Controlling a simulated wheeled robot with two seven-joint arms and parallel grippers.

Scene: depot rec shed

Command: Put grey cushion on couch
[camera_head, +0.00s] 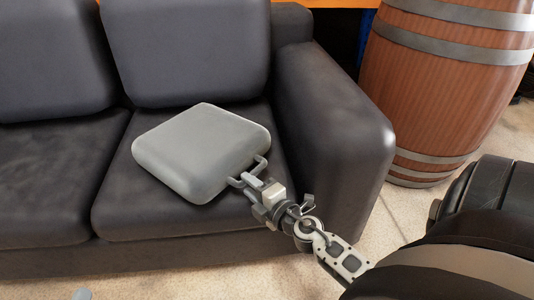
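The grey cushion (200,150) is a light, square, rounded pad. It lies over the right seat of the dark couch (60,160), a little tilted in the picture, with the couch's right armrest beside it. I cannot tell whether its whole underside touches the seat. My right gripper (247,172) is at the cushion's lower right edge, with its two fingers spread apart along that edge. The fingers look open, at or just touching the edge, not closed on it. My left gripper is out of view.
A wooden barrel (440,80) with metal bands stands right of the couch. Pale floor (200,285) shows in front of the couch. The left seat is bare. A small grey rounded thing (82,294) is cut off at the bottom edge; I cannot tell what it is.

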